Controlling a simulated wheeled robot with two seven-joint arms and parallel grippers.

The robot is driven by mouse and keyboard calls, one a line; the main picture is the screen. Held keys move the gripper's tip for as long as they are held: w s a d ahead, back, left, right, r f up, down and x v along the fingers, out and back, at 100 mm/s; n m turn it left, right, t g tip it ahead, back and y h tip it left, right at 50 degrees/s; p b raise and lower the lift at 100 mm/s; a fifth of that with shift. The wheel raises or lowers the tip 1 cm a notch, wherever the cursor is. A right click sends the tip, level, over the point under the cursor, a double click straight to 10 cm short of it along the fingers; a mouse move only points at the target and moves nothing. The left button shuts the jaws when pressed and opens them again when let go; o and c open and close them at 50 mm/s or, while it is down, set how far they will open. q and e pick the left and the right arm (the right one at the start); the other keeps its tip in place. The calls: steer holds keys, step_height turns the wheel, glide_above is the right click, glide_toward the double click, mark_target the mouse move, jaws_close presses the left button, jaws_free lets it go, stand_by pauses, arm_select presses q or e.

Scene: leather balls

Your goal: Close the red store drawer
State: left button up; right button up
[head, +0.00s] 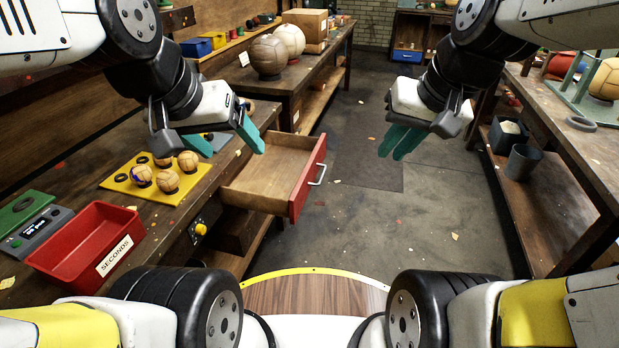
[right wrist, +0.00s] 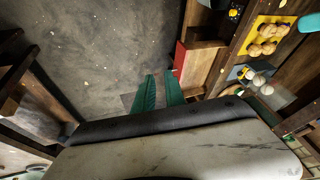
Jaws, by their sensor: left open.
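The red-fronted drawer (head: 305,180) stands pulled out from the left workbench, its wooden inside bare. A pale metal bar handle (head: 318,174) is on its front. Part of the red front also shows in the right wrist view (right wrist: 180,58).
On the left bench are a yellow tray (head: 112,184) with several balls, a red bin (head: 70,252) labelled SECONDS and a grey device (head: 38,238). A yellow knob (head: 201,229) sticks out of the bench front. The floor (head: 370,215) right of the drawer is clear up to the right bench (head: 555,150).

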steer(key=w+f+m+g, duration=0.1)
steer(key=w+f, duration=0.1)
steer(key=w+f+m+g+y, duration=0.1)
steer(key=w+f, duration=0.1)
steer(key=f, duration=0.1)
steer(key=w+a+f+m+g+y, duration=0.1)
steer(key=w+f, duration=0.1)
steer(key=w, duration=0.1)
steer(key=shift+w+a+f+m+g, duration=0.1)
steer(key=shift+f+m+g, duration=0.2)
steer(key=shift+f+g, duration=0.1)
jaws_close()
steer(key=m+t+y, duration=0.4)
steer(key=m+y, duration=0.9)
steer(key=m, duration=0.4)
glide_toward(296, 209)
steer(key=x, duration=0.7)
